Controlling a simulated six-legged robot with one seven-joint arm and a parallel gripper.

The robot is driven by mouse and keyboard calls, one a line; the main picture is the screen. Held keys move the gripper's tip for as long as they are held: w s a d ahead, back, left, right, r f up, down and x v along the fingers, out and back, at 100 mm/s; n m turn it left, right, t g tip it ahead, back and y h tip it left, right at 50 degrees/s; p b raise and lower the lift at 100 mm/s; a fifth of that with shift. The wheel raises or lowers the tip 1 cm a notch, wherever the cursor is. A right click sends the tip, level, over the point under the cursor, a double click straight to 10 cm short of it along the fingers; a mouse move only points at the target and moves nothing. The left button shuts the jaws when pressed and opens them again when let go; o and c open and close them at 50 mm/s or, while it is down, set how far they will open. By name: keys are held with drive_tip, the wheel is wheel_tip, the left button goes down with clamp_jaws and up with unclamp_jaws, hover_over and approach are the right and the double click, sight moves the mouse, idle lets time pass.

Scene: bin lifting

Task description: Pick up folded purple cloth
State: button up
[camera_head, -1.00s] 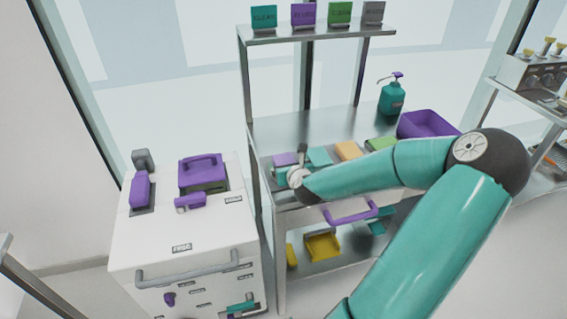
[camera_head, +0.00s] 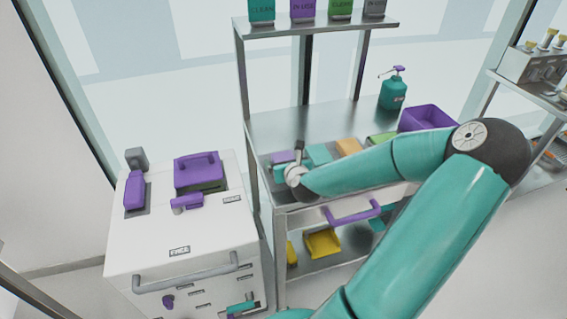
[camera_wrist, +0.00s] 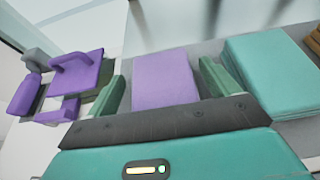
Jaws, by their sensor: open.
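The folded purple cloth (camera_head: 283,157) lies on the steel table at the left end of a row of folded cloths. In the wrist view the purple cloth (camera_wrist: 164,80) appears between the two green fingers of my gripper (camera_wrist: 163,92). The fingers are apart, one on each side of it, with a visible gap at the right finger. I cannot tell whether the fingers reach down to its level. In the head view my gripper (camera_head: 279,172) is small and partly hidden by my wrist. A folded teal cloth (camera_wrist: 270,72) lies just right of the right finger.
Teal, orange (camera_head: 348,147) and green (camera_head: 381,138) cloths continue the row rightward. A purple bin (camera_head: 428,117) and teal pump bottle (camera_head: 393,92) stand farther right. A white cabinet (camera_head: 180,240) with purple-handled items is at left. Shelf posts (camera_head: 243,95) rise near the cloth.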

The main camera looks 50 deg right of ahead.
drive_tip(key=shift+s, duration=0.25)
drive_tip(key=shift+w, duration=0.15)
drive_tip(key=c, duration=1.1)
drive_tip(key=shift+o, duration=0.2)
